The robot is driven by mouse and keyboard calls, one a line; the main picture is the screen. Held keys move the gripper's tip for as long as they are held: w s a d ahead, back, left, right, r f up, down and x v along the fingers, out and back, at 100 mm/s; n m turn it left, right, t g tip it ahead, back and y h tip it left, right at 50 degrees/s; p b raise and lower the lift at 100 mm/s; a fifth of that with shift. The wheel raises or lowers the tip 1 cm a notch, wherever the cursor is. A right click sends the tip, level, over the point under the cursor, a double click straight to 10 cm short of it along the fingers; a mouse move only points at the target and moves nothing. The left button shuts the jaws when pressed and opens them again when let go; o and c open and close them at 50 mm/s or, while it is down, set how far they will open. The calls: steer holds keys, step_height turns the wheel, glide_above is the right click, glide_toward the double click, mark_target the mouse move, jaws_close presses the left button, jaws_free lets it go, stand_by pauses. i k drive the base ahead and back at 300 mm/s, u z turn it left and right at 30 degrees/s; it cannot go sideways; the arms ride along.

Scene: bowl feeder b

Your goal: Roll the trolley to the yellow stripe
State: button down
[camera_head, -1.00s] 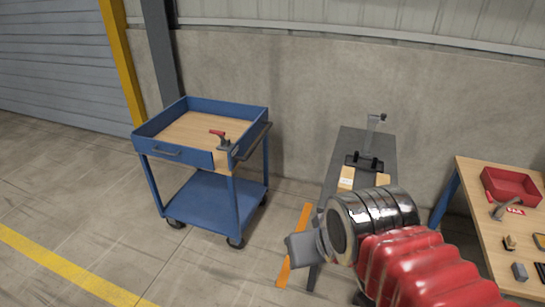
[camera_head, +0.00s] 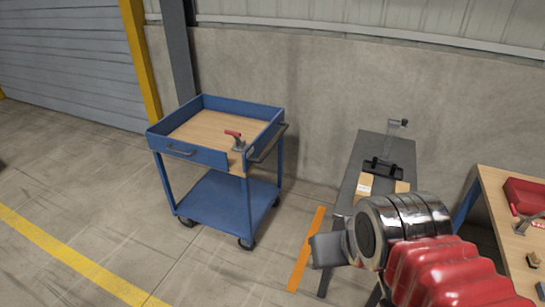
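The blue trolley (camera_head: 224,201) stands on its wheels near the wall, left of centre. It has a wooden top with a raised rim, a lower blue shelf and a dark push handle (camera_head: 268,144) at its right side. The yellow stripe (camera_head: 72,257) runs across the floor at lower left, in front of the trolley and apart from its wheels. My gripper (camera_head: 328,249) is at lower right, a grey end on a dark wrist, in front of the narrow grey table. It is apart from the trolley in the picture. Its fingers are not clearly distinguishable.
A red-handled clamp (camera_head: 237,141) sits on the trolley top. A narrow grey table (camera_head: 382,149) and a wooden bench (camera_head: 497,205) with a red bin (camera_head: 525,191) stand at right. An orange floor stripe (camera_head: 308,248) lies between trolley and table. Floor around the yellow stripe is clear.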

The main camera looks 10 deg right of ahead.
mark_target(234, 203)
steer(key=u, duration=0.05)
steer(key=i, duration=0.9)
steer(key=u, duration=2.15)
steer(key=k, duration=0.75)
steer(key=u, duration=0.05)
